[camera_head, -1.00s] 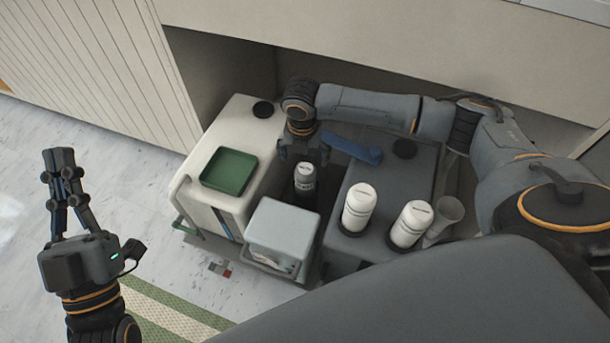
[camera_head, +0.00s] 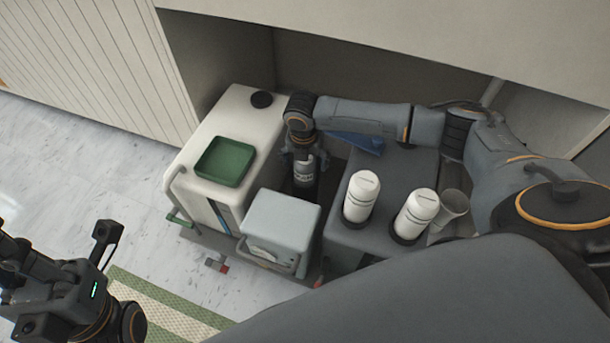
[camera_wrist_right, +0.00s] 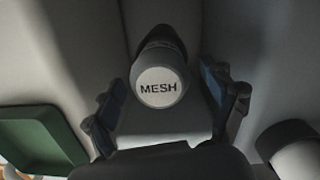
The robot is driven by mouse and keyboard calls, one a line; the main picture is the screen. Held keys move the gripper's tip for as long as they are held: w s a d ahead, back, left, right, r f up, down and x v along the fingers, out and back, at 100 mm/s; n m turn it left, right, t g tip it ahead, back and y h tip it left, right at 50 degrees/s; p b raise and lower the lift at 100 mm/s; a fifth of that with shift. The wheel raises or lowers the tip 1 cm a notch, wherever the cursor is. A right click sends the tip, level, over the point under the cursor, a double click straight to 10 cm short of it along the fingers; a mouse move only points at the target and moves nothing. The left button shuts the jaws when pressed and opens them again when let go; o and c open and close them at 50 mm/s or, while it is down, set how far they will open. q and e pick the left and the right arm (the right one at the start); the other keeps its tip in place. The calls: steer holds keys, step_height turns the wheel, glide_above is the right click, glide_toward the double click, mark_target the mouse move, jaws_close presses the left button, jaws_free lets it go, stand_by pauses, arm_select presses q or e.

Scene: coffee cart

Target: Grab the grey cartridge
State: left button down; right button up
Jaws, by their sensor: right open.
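The grey cartridge (camera_head: 304,172) is a dark cylinder with a pale cap, standing upright in the gap between the white unit and the dark grey unit. In the right wrist view its round pale end reads MESH (camera_wrist_right: 160,86). My right gripper (camera_head: 302,157) is open, with one finger on each side of the cartridge. In the wrist view, gaps show between the cap and both blue-padded fingers (camera_wrist_right: 164,105). The cartridge's lower end is hidden. My left gripper (camera_head: 50,265) is at the lower left, partly cut off by the frame, away from the cartridge.
Two white cartridges (camera_head: 361,192) (camera_head: 416,213) stand on the dark grey unit (camera_head: 405,168), with a grey cup (camera_head: 452,207) beside them. A pale box (camera_head: 282,216) stands just in front of the grey cartridge. A green tray (camera_head: 224,162) sits on the white unit (camera_head: 240,110). A blue object (camera_head: 356,143) lies behind.

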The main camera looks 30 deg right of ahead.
steer(key=f, duration=0.1)
steer(key=f+b, duration=0.2)
steer(key=f, duration=0.1)
steer(key=shift+w+d, duration=0.2)
steer(key=shift+w, duration=0.1)
steer(key=shift+f, duration=0.15)
steer(key=c, duration=1.5)
steer(key=shift+r, duration=0.2)
